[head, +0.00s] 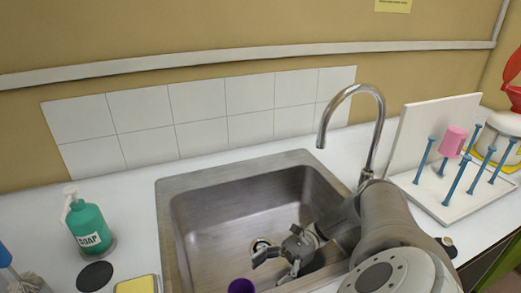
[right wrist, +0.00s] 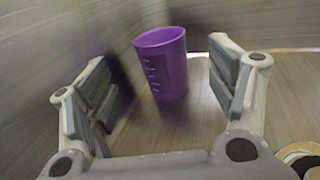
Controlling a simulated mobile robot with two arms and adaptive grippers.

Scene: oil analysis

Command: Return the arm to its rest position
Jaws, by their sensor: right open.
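My right arm comes in from the lower right in the head view and reaches down into the sink (head: 185,215). Its gripper (head: 270,272) is inside the basin, near the drain. In the right wrist view the right gripper (right wrist: 160,95) has its fingers spread wide. A purple beaker (right wrist: 163,65) with white marks stands beyond the fingertips, apart from them, on the basin floor. In the head view only the top of the purple beaker (head: 241,286) shows at the bottom edge. My left gripper is not in view.
A chrome faucet (head: 376,130) stands behind my right arm. A white drying rack (head: 435,190) with blue pegs and a pink cup (head: 453,141) is at the right. A green soap bottle (head: 88,228) and a yellow sponge (head: 136,285) are left of the sink.

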